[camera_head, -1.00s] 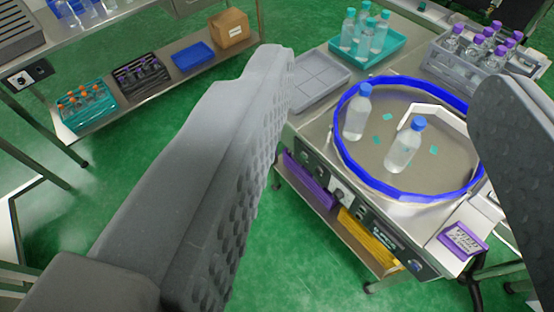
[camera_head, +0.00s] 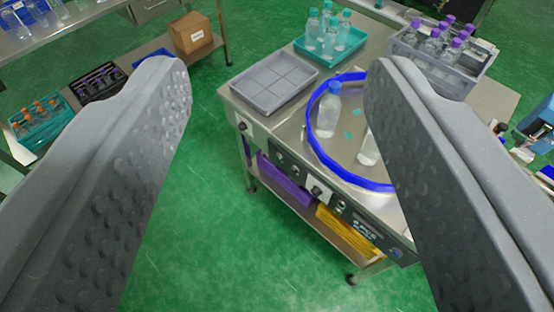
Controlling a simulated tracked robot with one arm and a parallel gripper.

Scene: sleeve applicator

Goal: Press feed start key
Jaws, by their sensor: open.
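My gripper (camera_head: 278,80) is open and empty, its two grey padded fingers wide apart in the foreground. Beyond them stands a steel machine bench with a blue-rimmed round table (camera_head: 345,176) on top. A blue-capped bottle (camera_head: 328,110) stands on that table, and a second bottle (camera_head: 368,150) is partly hidden by my right finger. The bench's front control panel (camera_head: 290,167) carries several dark knobs, a pale switch plate (camera_head: 318,191) and a small dark display (camera_head: 366,228). The key labels are too small to read. My right finger hides the panel's right end.
A grey divided tray (camera_head: 270,97) and a teal tray of bottles (camera_head: 305,50) sit on the bench. A crate of purple-capped bottles (camera_head: 407,42) is behind. Purple and yellow bins fill the lower shelf. Green floor is clear between this bench and the left shelving.

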